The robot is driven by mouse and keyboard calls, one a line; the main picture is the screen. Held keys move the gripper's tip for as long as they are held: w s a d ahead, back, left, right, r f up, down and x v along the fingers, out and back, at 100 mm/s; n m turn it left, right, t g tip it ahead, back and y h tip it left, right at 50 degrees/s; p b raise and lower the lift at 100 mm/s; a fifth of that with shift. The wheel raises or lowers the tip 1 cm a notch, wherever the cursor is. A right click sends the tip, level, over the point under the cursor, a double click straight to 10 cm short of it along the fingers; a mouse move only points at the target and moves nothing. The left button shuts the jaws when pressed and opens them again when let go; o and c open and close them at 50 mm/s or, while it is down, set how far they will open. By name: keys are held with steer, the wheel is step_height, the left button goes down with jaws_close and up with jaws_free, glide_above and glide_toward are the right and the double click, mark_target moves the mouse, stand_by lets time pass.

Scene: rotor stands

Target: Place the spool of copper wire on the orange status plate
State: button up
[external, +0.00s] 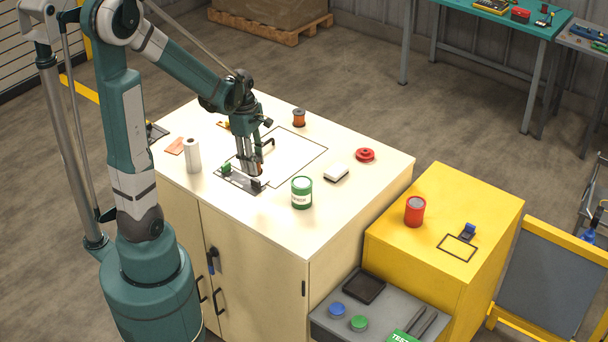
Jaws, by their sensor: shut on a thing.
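A spool of copper wire (299,118) with dark ends stands upright near the far edge of the cream cabinet top. A flat orange plate (175,146) lies near the top's left edge, beside a white roll. My gripper (250,173) points down over the near left part of the top, away from both spool and plate. It is shut on a small reddish-brown thing (259,169), mostly hidden by the fingers. Below it is a grey plate (238,181) with a green block and a dark block; I cannot tell whether the held thing touches it.
The white roll (192,155) stands near the orange plate. A green-and-white can (301,192), a white block (336,174) and a red round thing (365,155) stand to the right. A black-outlined area (300,152) is mostly clear. A yellow cabinet (470,195) adjoins on the right.

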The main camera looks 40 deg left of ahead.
steer(key=w+a+n+p, duration=0.1)
steer(key=w+a+n, duration=0.35)
steer(key=a, duration=0.65)
steer(key=n+t+y+p, duration=0.1)
steer(key=n+p, duration=0.2)
steer(key=n, duration=0.6)
glide_above(180, 145)
steer(key=shift+s+a+r, duration=0.15)
steer(key=shift+s+a, duration=0.05)
steer(key=shift+f, duration=2.95)
steer(key=shift+p, duration=0.3)
steer(key=shift+f, duration=2.1)
steer(key=shift+f, duration=0.2)
